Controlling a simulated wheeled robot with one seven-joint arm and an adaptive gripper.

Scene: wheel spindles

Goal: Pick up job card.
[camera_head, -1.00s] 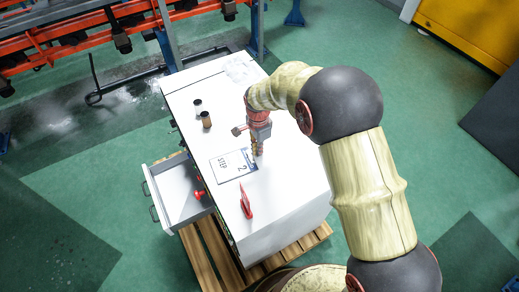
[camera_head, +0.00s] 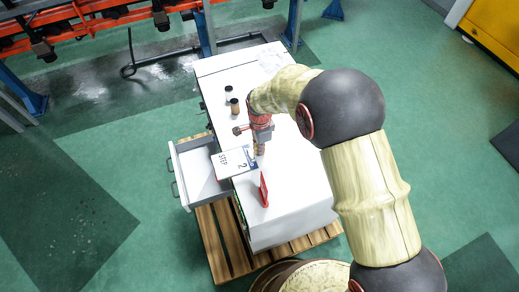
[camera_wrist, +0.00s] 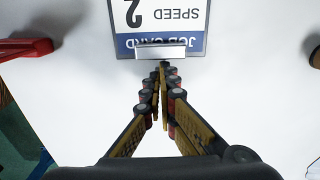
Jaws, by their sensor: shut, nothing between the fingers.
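The job card (camera_head: 234,163) is a white card with a blue strip and a large "2". It lies on the white cabinet top (camera_head: 296,196), and its left corner shows at the edge above the open drawer. The wrist view shows part of the card (camera_wrist: 180,14) upside down, with a silver clip-like piece (camera_wrist: 160,51) at its blue edge. My gripper (camera_head: 260,151) is over the cabinet top by the card's blue end. In the wrist view, its fingertips (camera_wrist: 163,66) are together and empty, just short of the silver piece. I cannot tell whether they touch it.
Two small dark-topped containers (camera_head: 234,106) are behind the card. The drawer (camera_head: 197,178) sticks out to the left. A wooden pallet (camera_head: 226,246) lies underneath.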

